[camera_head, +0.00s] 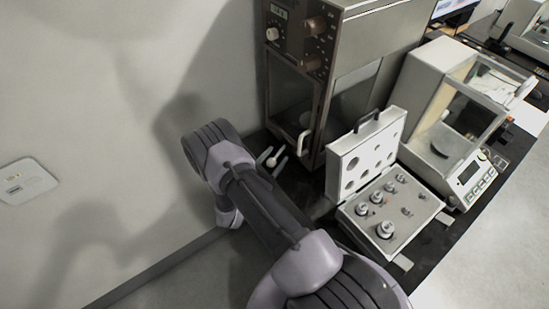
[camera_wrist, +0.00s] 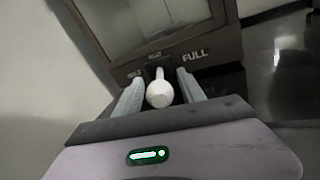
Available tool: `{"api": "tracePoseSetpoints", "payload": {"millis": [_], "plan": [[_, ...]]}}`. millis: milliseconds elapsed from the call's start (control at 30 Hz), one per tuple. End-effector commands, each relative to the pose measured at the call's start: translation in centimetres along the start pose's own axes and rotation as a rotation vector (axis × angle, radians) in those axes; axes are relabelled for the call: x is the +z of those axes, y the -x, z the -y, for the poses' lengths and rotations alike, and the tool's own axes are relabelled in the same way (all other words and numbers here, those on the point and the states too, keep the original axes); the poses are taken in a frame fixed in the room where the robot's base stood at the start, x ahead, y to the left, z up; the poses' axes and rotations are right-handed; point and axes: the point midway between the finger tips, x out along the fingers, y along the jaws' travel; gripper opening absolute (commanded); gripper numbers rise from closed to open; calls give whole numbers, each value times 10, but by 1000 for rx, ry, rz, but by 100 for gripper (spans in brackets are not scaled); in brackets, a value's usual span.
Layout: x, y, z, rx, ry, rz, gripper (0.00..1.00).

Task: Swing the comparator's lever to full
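The comparator is a tall brown-framed cabinet (camera_head: 350,50) with dials and a glass-fronted chamber, standing against the wall. Its lever (camera_wrist: 159,92) is white with a rounded knob and sticks out from the lower front panel in the wrist view. The word FULL is printed right of the lever. A smaller label is above it and a partly hidden one is to its left. The lever points at the middle label. My gripper (camera_wrist: 158,76) is open, with one finger on each side of the lever and gaps showing. In the head view my gripper (camera_head: 275,157) is low before the cabinet.
An open weight case (camera_head: 348,213) with several metal weights stands right of my arm. A glass-sided balance (camera_head: 437,165) is further right on the dark tabletop. A pale wall (camera_head: 80,90) with a small white box (camera_head: 27,180) is close on the left.

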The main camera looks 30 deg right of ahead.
Motion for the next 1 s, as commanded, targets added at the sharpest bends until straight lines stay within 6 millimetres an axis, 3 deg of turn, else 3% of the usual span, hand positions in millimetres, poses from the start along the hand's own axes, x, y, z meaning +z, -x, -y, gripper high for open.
{"api": "tracePoseSetpoints", "payload": {"millis": [167,267,800,1000], "plan": [[0,2,0,1,1,0,47],[0,13,-1,2,1,-1,47],[1,143,-2,5,0,-1,47],[0,169,0,1,1,1,47]]}}
